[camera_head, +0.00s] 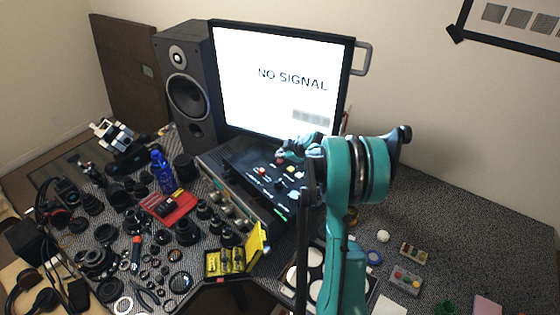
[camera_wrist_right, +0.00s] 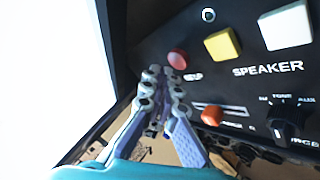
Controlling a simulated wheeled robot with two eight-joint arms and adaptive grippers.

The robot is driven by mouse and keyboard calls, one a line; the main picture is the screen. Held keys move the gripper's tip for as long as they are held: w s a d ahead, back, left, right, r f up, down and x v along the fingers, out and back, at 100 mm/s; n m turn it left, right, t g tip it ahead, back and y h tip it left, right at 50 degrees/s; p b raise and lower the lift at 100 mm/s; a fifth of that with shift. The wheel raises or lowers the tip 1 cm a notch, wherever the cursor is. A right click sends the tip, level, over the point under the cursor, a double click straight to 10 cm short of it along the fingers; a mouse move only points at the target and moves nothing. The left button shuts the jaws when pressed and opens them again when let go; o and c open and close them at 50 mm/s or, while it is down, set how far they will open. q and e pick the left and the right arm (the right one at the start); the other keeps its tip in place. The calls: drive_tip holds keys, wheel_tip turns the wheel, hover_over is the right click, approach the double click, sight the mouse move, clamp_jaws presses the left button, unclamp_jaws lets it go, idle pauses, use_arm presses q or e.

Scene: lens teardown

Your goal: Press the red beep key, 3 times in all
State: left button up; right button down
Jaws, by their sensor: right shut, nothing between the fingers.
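The red beep key (camera_wrist_right: 178,58) is a round button on a black control panel (camera_wrist_right: 240,85), beside a yellow key (camera_wrist_right: 222,44) and a white key (camera_wrist_right: 286,25). Its label is partly covered by my fingers. In the head view the red key (camera_head: 279,161) shows small, just below my right gripper (camera_head: 290,151). My right gripper (camera_wrist_right: 165,78) is shut and empty, its fingertips right at the near edge of the red key. I cannot tell whether they touch it. My left gripper is not in view.
An orange knob (camera_wrist_right: 212,115) and a dark dial (camera_wrist_right: 287,122) sit near my fingers on the panel. A monitor (camera_head: 280,80) reading "NO SIGNAL" stands behind, with a speaker (camera_head: 188,95) at its left. Lenses and tools crowd the table's left side.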

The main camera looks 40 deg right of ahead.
sight(281, 162)
drive_tip(key=shift+r+p, duration=1.65)
drive_tip(key=shift+r, duration=0.9)
wheel_tip(281, 162, up, 4)
drive_tip(key=m+p, duration=0.2)
drive_tip(key=m, duration=1.7)
drive_tip(key=shift+f+h+p, duration=0.15)
drive_tip(key=shift+h+p, duration=0.15)
drive_tip(key=shift+h, duration=0.1)
drive_tip(key=shift+f, duration=0.1)
wheel_tip(281, 162, down, 9)
drive_tip(key=b, duration=0.6)
drive_tip(key=shift+r, duration=0.2)
